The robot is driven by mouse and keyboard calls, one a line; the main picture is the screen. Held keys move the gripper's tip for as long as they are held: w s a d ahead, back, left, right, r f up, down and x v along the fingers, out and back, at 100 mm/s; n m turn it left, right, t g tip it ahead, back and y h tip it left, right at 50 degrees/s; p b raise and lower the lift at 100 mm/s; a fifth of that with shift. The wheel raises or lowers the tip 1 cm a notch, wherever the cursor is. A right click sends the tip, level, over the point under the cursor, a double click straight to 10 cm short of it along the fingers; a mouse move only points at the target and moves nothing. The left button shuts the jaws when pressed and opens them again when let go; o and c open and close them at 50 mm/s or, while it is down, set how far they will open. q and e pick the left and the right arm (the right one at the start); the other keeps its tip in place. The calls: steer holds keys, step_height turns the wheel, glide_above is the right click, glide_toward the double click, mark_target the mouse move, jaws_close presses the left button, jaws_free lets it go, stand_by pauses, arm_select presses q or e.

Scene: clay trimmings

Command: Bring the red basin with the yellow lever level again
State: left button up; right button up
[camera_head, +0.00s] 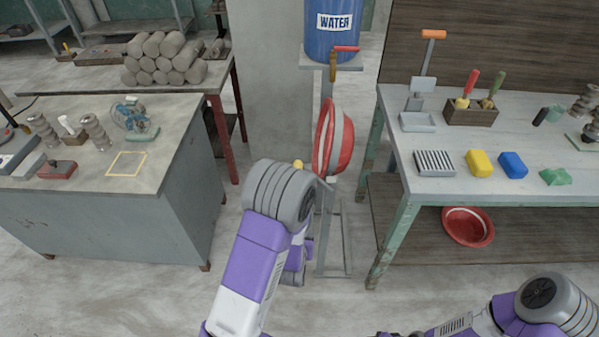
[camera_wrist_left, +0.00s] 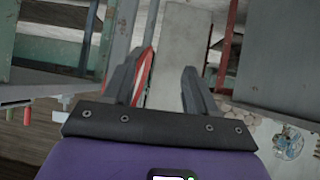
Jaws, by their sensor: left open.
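The red basin (camera_head: 343,140) with a white band hangs on the grey stand below the water tank, tipped steeply onto its side. A small yellow knob (camera_head: 298,164), which looks like the end of the lever, shows left of the basin, just above my left wrist. The rest of the lever is hidden behind my arm. My left gripper (camera_wrist_left: 168,62) is open, with nothing between its fingers. Part of the basin's red and white edge (camera_wrist_left: 145,72) shows beside its left finger in the wrist view. In the head view my arm hides this gripper. My right gripper is not in view.
The blue water tank (camera_head: 332,30) with a brass tap (camera_head: 333,66) stands above the basin. A grey workbench (camera_head: 110,185) is on the left and a green-legged table (camera_head: 440,184) on the right. Another red basin (camera_head: 468,227) lies on its lower shelf.

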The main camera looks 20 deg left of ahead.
arm_select(q)
steer(key=w+a+r+n+t+y+b, duration=0.1)
steer(key=w+r+t+y, duration=0.15)
steer(key=r, duration=0.55)
steer(key=w+a+r+t+y, duration=0.2)
steer(key=r+t, duration=0.2)
steer(key=r, duration=0.4)
steer(key=shift+g, duration=0.25)
steer(key=x, duration=0.5)
steer(key=shift+w+a+f+b, duration=0.1)
steer(key=shift+w+b, duration=0.25)
steer(key=shift+b, duration=0.05)
steer(key=shift+w+a, duration=0.25)
steer(key=shift+w, duration=0.45)
jaws_close()
